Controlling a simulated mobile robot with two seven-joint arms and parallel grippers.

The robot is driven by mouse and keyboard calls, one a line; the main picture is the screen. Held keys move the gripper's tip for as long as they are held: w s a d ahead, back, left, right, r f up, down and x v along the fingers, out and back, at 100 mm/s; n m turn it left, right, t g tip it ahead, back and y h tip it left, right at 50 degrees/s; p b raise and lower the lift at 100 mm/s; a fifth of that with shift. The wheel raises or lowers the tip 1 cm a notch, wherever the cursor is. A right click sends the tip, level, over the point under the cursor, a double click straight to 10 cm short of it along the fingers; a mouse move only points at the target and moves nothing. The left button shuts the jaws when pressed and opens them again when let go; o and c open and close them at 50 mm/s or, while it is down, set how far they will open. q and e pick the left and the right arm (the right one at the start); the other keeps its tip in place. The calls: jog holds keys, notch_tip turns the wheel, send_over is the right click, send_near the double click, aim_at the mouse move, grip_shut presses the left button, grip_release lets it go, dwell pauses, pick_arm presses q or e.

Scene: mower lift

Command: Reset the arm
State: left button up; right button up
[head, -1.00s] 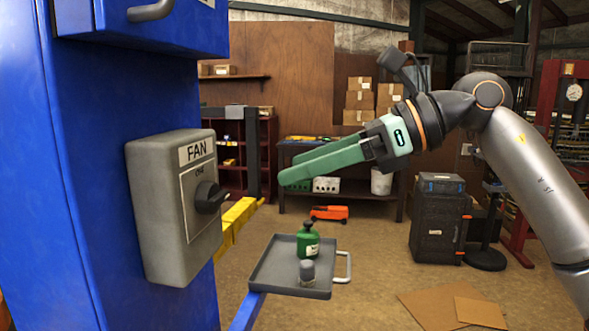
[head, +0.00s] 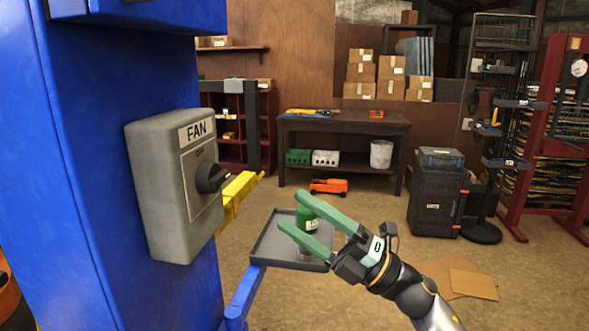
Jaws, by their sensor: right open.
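My right gripper (head: 308,218) comes in from the lower right, its green fingers spread apart and nothing between them that I can make out. It is in front of the grey tray (head: 262,243) and overlaps it in the view. The green bottle (head: 306,214) on the tray shows partly behind the fingers. A small grey item on the tray is mostly hidden by the lower finger. The grey FAN switch box (head: 160,190) with its black knob (head: 210,178) is on the blue post to the left, apart from the gripper. My left gripper is not in view.
The blue post (head: 80,180) fills the left side, with a yellow bar (head: 235,198) beside it. A workbench (head: 345,124), a black tool case (head: 437,195) and a red rack (head: 535,150) stand farther back. Cardboard (head: 472,284) lies on the floor at right.

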jog(key=s+d+f+m+t+h+p, duration=0.1)
jog(key=d+f+m+t+h, duration=0.55)
jog(key=f+m, duration=0.65)
jog(key=s+d+f+m+t+h, duration=0.1)
jog(key=d+f+m+t+h, duration=0.3)
jog(key=f+m+h, duration=0.7)
jog(key=s+d+f+m+g+h, duration=0.1)
jog(key=s+f+m+g, duration=0.3)
jog(key=s+f, duration=0.6)
jog(key=s+d+f+m+g+h+p, duration=0.1)
jog(key=s+d+f+m+g, duration=0.3)
jog(key=s+f, duration=0.7)
notch_tip(320, 180, down, 3)
jog(key=shift+s+r+m+g+h, duration=0.15)
jog(key=shift+s+m+g+h, duration=0.2)
jog(key=shift+m+h, duration=0.35)
